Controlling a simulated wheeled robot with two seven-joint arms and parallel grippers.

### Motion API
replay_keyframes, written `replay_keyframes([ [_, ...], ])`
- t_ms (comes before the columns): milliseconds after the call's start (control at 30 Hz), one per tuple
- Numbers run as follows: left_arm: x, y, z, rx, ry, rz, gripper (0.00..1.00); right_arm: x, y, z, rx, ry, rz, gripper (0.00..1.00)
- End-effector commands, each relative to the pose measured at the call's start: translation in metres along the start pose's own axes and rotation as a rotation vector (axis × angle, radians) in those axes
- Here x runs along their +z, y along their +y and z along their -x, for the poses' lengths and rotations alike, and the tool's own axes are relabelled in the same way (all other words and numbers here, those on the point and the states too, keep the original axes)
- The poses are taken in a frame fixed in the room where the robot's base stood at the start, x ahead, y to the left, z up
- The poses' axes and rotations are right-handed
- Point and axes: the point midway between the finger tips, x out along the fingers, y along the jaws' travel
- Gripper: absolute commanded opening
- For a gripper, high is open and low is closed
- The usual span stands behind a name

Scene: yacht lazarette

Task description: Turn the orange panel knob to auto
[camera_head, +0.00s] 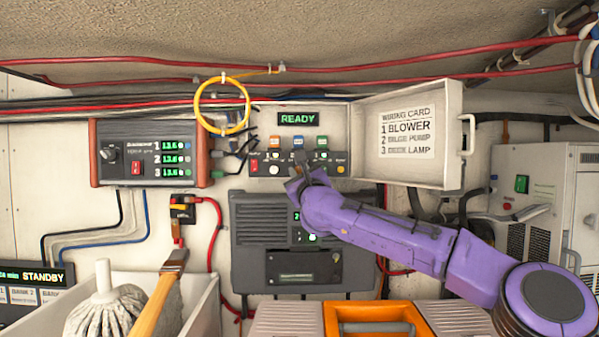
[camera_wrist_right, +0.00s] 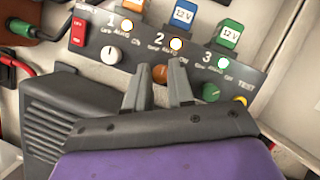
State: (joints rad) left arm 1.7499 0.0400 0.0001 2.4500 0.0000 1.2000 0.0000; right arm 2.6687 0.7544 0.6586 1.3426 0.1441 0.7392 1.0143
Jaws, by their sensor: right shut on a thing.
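The orange knob (camera_wrist_right: 160,74) sits in the middle of the control panel (camera_wrist_right: 135,60), under the number 2, between a white knob (camera_wrist_right: 112,56) and a green knob (camera_wrist_right: 210,92). My right gripper (camera_wrist_right: 158,77) is shut on the orange knob, one finger on each side. The fingers cover part of the knob, and I cannot tell which mark it points to. In the head view my right gripper (camera_head: 296,182) reaches the panel (camera_head: 262,157) from below and hides the orange knob. My left gripper is not in view.
The open lid (camera_head: 411,165) beside the panel carries a wiring card naming 1 blower. A green READY display (camera_head: 297,119) is lit above. A red switch (camera_wrist_right: 78,31) is at the panel's left end. A dark vented unit (camera_head: 262,262) lies just below.

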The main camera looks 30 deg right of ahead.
Motion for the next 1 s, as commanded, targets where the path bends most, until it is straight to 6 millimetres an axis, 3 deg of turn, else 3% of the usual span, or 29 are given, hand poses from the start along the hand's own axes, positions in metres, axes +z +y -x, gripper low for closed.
replay_keyframes([
  [300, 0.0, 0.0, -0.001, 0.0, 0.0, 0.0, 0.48, -0.006, 0.002, 0.0, 0.002, 0.01, 0.001, 0.0],
  [333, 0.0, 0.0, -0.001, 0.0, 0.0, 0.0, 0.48, -0.006, 0.002, 0.0, 0.002, 0.01, 0.001, 0.29],
  [400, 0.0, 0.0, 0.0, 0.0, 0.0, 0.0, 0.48, -0.006, 0.002, 0.0, 0.002, 0.009, 0.001, 0.48],
  [733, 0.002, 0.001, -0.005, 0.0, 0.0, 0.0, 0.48, -0.003, 0.002, 0.005, 0.001, 0.001, -0.001, 0.48],
  [1000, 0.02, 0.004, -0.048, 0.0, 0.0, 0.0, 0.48, -0.011, 0.004, 0.065, 0.001, 0.002, -0.004, 0.48],
])
